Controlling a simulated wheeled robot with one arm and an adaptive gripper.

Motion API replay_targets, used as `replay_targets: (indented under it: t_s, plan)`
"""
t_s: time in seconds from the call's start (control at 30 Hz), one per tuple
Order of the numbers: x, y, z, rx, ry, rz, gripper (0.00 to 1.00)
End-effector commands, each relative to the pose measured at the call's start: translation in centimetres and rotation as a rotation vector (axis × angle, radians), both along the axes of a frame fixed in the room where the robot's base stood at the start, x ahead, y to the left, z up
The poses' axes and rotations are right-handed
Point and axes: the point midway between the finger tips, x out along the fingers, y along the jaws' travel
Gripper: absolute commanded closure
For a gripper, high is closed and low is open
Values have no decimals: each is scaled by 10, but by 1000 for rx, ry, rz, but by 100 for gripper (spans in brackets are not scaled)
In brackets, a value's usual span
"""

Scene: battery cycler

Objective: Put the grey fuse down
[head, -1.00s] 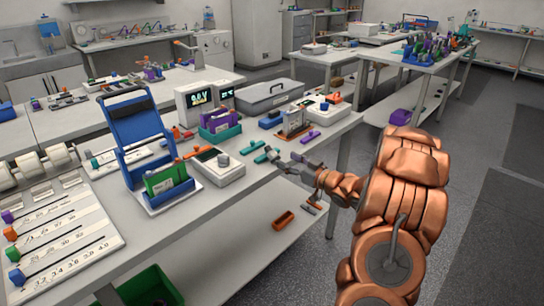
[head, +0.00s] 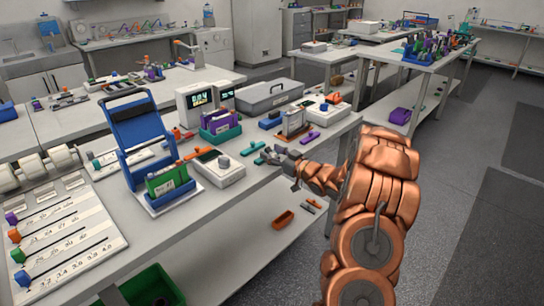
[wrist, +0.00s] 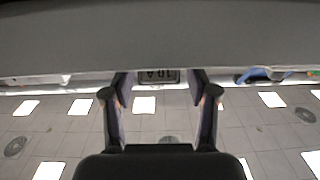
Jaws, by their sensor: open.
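My gripper (head: 273,158) is over the front edge of the white workbench (head: 238,198), beside the teal pieces (head: 262,152). In the wrist view my gripper (wrist: 160,84) is open, with one finger on each side. Between the fingertips is a small dark grey piece with a pale "10A" label, which looks like the grey fuse (wrist: 158,76). The label is upside down in that view. I cannot tell whether it touches a finger or what it rests on. In the head view it cannot be told apart from the gripper.
The floor on the right is clear.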

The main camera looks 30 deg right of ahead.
Motion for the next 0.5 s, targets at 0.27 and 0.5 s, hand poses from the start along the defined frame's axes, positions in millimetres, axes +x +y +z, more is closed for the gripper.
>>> replay_targets:
  t_s: [0.27,0.5]
  plan:
    - [1,0,0,0,0,0,46]
    - [0,0,0,0,0,0,71]
